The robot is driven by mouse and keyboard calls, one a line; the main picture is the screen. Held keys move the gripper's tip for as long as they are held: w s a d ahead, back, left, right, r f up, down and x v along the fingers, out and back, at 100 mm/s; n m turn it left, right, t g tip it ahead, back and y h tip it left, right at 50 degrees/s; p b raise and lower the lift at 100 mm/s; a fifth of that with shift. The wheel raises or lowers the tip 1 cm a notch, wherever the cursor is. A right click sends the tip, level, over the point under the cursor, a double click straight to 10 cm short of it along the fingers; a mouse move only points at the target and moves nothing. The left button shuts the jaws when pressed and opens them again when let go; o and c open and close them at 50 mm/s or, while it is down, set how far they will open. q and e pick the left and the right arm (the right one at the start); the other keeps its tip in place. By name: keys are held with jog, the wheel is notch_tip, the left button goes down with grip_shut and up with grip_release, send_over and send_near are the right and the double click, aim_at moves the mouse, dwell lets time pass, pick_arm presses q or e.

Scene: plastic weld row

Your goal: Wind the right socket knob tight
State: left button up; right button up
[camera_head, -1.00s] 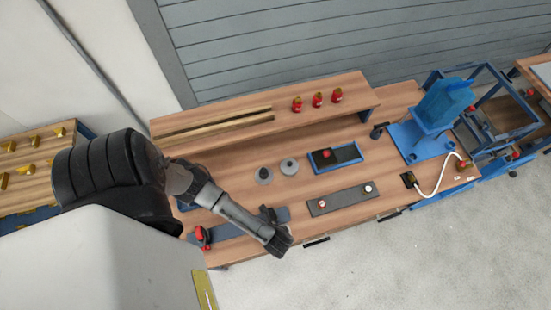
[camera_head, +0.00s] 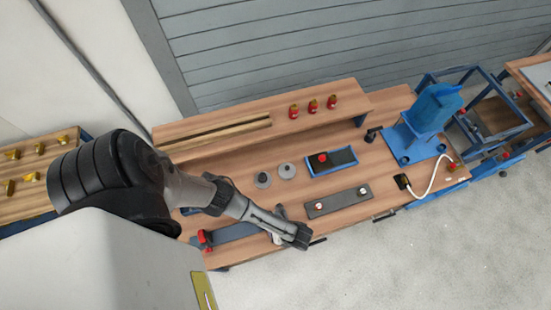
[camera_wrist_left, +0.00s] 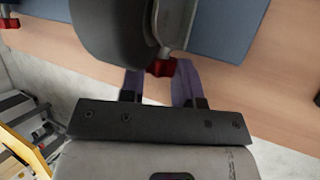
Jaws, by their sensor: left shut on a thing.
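My left gripper (camera_wrist_left: 160,82) has its two fingers closed on either side of a small red knob (camera_wrist_left: 160,67) in the left wrist view. The knob sits at the foot of a dark rounded part (camera_wrist_left: 112,32) and a bright metal part (camera_wrist_left: 174,22), beside a blue-grey plate (camera_wrist_left: 222,25). In the head view my left arm reaches over the front edge of the bench and hides the gripped knob. The same blue-grey plate (camera_head: 235,232) shows there, with a red part (camera_head: 203,238) at its left end. My right gripper is in neither view.
A grey strip (camera_head: 340,201) with two small pieces lies right of my arm. Behind it are two grey discs (camera_head: 263,180), a blue-rimmed tray (camera_head: 311,169) and several red bottles (camera_head: 313,106) on a shelf. A blue machine (camera_head: 436,105) stands at the right.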

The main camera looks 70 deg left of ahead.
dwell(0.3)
pick_arm(q)
jog(key=o, duration=0.9)
jog(key=v, duration=1.3)
jog(key=shift+w+d+r, duration=0.1)
jog(key=shift+w+r, duration=0.1)
jog(key=shift+r, duration=0.1)
